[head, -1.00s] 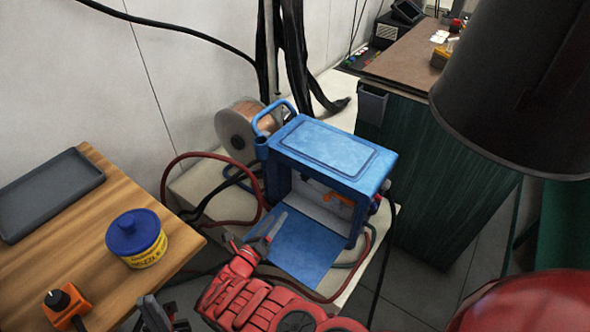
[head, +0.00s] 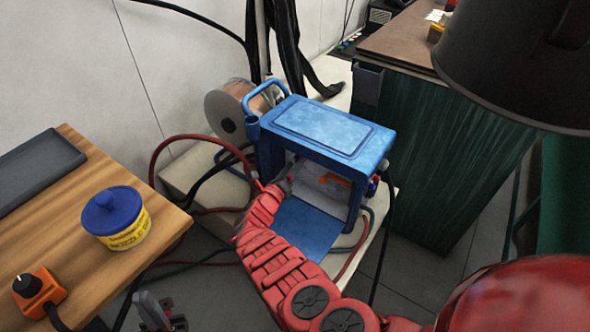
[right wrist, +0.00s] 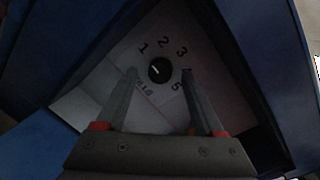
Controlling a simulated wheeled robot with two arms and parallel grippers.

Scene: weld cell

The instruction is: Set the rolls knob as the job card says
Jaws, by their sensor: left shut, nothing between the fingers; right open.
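The rolls knob (right wrist: 159,69) is a small round black knob on a pale panel inside the blue wire feeder (head: 325,124). Numerals 1, 2, 3 and 5 show around it; my finger covers the place between 3 and 5. A small pale mark shows on the knob, but I cannot tell surely which numeral it points at. My right gripper (right wrist: 159,74) is open, its fingertips on either side of the knob in the picture; contact is not clear. In the head view its fingers are mostly hidden at the feeder's opening. My left gripper (head: 155,312) is shut and empty at the bottom. I make out no job card.
A wire spool (head: 226,115) stands behind the feeder, with red and black cables around it. The wooden table (head: 150,207) at left holds a grey tray (head: 38,168), a blue-lidded tub (head: 115,218) and an orange box with a black knob (head: 38,292). A dark hood-like cylinder hangs upper right.

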